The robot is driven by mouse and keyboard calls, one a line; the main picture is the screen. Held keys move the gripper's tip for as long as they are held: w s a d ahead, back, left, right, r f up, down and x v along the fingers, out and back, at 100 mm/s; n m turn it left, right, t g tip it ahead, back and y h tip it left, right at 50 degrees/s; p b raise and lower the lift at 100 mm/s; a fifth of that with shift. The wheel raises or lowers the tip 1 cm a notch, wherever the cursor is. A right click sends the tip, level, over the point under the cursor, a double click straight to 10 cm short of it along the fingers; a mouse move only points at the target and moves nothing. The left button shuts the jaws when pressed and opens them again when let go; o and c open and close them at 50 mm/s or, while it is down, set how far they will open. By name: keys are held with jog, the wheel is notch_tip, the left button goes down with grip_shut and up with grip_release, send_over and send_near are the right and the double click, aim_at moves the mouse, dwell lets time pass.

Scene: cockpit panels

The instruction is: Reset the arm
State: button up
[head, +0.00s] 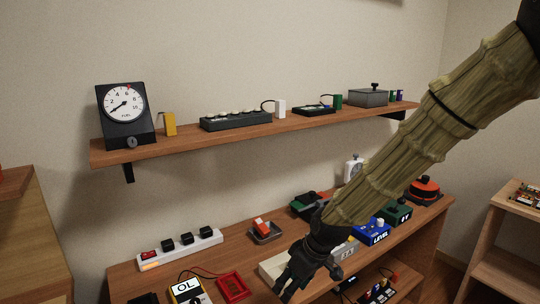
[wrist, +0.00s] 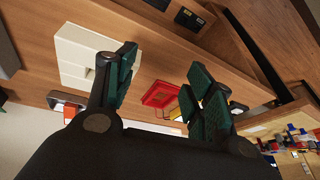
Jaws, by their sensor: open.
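My arm (head: 430,125) has a tan, bark-like sleeve and reaches from the upper right down to the desk. My gripper (head: 308,276) is black and points down over the front part of the desk, beside a cream box (head: 274,268) that it partly covers. In the wrist view my gripper (wrist: 164,80) has its two green-padded fingers spread apart with nothing between them. Behind the gap lie a red tray (wrist: 160,94) and, to the left, the cream box (wrist: 82,50). I cannot tell the exact height of the fingertips above the desk.
The desk (head: 215,258) carries a white power strip (head: 180,249), a yellow meter (head: 187,292), a red tray (head: 233,287) and a blue box (head: 371,231). A wall shelf (head: 180,143) above holds a dial gauge (head: 124,105). Free air lies between shelf and desk at left.

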jog(key=s+d+f+m+p, duration=0.1)
jog(key=s+d+f+m, duration=0.1)
jog(key=s+f, duration=0.45)
jog(key=s+d+f+m+g+h, duration=0.1)
jog(key=s+d+f+m, duration=0.15)
jog(key=f, duration=0.65)
jog(key=s+d+f+m+p, duration=0.1)
jog(key=s+d+f, duration=0.2)
jog(key=s+f, duration=0.3)
jog(key=s+d+f+m+h, duration=0.1)
jog(key=s+d+f, duration=0.2)
jog(key=s, duration=0.3)
jog(key=s+d+f+m+h, duration=0.1)
jog(key=s+d+f, duration=0.2)
jog(key=s, duration=0.3)
jog(key=s+d+f+m+g+p, duration=0.1)
jog(key=s+d+f+m, duration=0.1)
jog(key=s+f, duration=0.3)
jog(key=shift+s+d+h, duration=0.4)
jog(key=shift+s+d, duration=0.4)
jog(key=shift+s, duration=0.1)
jog(key=shift+c, duration=0.4)
